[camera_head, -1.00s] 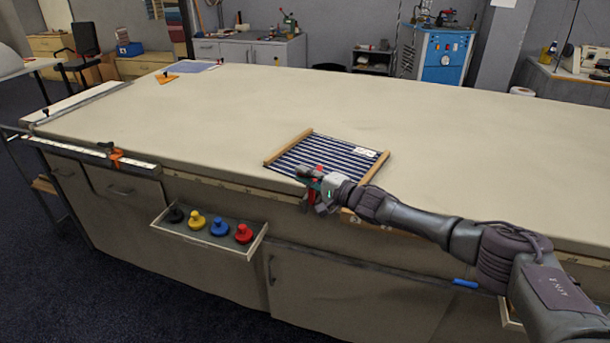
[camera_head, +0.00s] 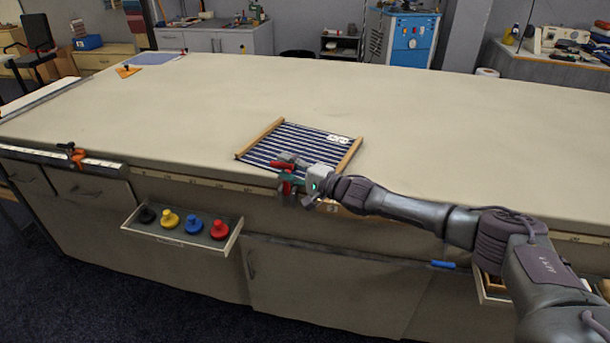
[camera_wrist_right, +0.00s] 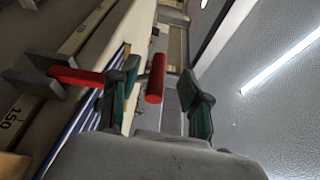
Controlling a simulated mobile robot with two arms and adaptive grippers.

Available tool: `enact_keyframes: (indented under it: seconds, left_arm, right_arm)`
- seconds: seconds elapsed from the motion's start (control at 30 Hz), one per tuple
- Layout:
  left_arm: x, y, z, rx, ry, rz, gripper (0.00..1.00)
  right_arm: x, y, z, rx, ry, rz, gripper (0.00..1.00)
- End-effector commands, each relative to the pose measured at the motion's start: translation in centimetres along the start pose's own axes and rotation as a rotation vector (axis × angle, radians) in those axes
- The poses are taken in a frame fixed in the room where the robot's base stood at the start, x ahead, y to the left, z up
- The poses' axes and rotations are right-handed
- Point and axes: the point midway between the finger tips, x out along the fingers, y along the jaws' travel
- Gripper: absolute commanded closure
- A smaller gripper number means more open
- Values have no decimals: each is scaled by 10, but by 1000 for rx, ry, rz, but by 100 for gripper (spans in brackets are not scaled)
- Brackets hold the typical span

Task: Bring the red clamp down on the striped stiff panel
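The striped panel (camera_head: 300,145) lies flat at the table's near edge, dark blue with white stripes between two wooden side strips. The red clamp (camera_head: 283,164) is at its front edge, partly hidden by my right gripper (camera_head: 290,183). In the right wrist view, the clamp shows a red bar (camera_wrist_right: 78,76) with a grey end at left and a red round grip (camera_wrist_right: 155,78). My right gripper's green fingers (camera_wrist_right: 160,95) stand apart, with the grip between them in the picture and a gap to the right finger. Contact is unclear. My left gripper is out of view.
An open drawer (camera_head: 170,239) below the table edge holds several coloured knobbed pieces. An orange clamp (camera_head: 75,155) sits at the left edge. An orange piece (camera_head: 128,71) and a blue sheet (camera_head: 152,58) lie far left. The cloth table (camera_head: 430,130) is mostly bare.

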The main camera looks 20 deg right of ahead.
Motion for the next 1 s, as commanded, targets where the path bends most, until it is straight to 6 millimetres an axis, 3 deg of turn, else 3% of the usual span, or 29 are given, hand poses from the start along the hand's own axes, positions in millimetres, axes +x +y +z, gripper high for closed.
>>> enact_keyframes:
  seconds: [0.03,0.1,0.33,0.53,1.0]
  left_arm:
    - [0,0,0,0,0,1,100]
    - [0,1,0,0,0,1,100]
    - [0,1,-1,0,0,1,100]
    - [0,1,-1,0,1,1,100]
    - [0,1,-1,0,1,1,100]
  right_arm:
    - [-18,-1,-12,-5,23,5,55]
    - [-33,-1,-9,-5,17,5,55]
    - [-68,-1,0,-4,4,3,55]
    - [-77,-2,2,-5,0,2,55]
    - [-76,4,3,-17,2,7,55]
